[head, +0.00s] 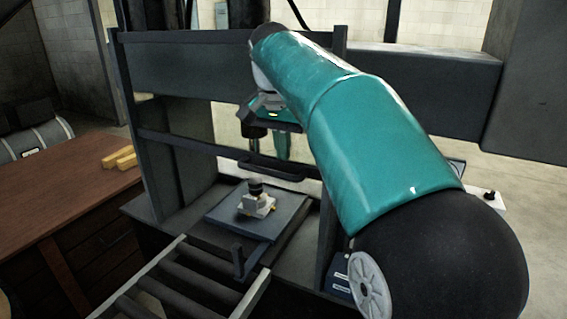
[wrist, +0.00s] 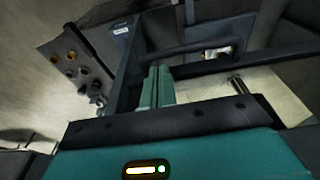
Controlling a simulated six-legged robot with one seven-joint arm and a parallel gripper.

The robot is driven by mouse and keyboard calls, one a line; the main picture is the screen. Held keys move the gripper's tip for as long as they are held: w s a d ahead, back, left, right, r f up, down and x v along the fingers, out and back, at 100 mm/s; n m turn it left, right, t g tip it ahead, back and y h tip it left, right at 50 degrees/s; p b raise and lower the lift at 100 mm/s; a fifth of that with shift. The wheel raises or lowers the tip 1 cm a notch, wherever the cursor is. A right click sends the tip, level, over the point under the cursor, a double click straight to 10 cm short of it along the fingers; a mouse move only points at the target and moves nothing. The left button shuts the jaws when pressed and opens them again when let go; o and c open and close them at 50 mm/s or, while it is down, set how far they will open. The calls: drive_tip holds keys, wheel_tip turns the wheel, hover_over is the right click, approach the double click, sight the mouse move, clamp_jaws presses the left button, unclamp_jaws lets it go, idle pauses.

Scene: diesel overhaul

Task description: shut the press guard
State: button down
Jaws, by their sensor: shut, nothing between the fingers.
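The press guard (head: 190,143) is a dark frame across the front of the press; its lower bar hangs above the press bed, leaving a gap beneath. A dark bar handle (head: 268,168) is fixed to that lower bar; in the wrist view a dark handle (wrist: 195,47) shows beyond my fingers. My gripper (head: 283,152) has teal fingers, which are shut and empty. They point down close to the handle in the head view; I cannot tell whether they touch it. In the wrist view the fingers (wrist: 155,88) are close together beside the dark frame. My arm hides the guard's right part.
A light metal part (head: 257,203) sits on a grey plate (head: 225,211) on the press bed. A roller conveyor (head: 190,287) runs toward the front. A wooden bench (head: 60,205) with yellow blocks (head: 118,157) is left. A knobbed control panel (wrist: 77,68) shows in the wrist view.

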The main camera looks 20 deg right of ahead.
sight(286, 175)
drive_tip(key=f, duration=0.4)
drive_tip(key=shift+w+d+f, duration=0.1)
drive_tip(key=shift+w+d, duration=0.2)
drive_tip(key=shift+s, duration=0.1)
drive_tip(key=shift+f, duration=0.1)
wheel_tip(286, 175, down, 31)
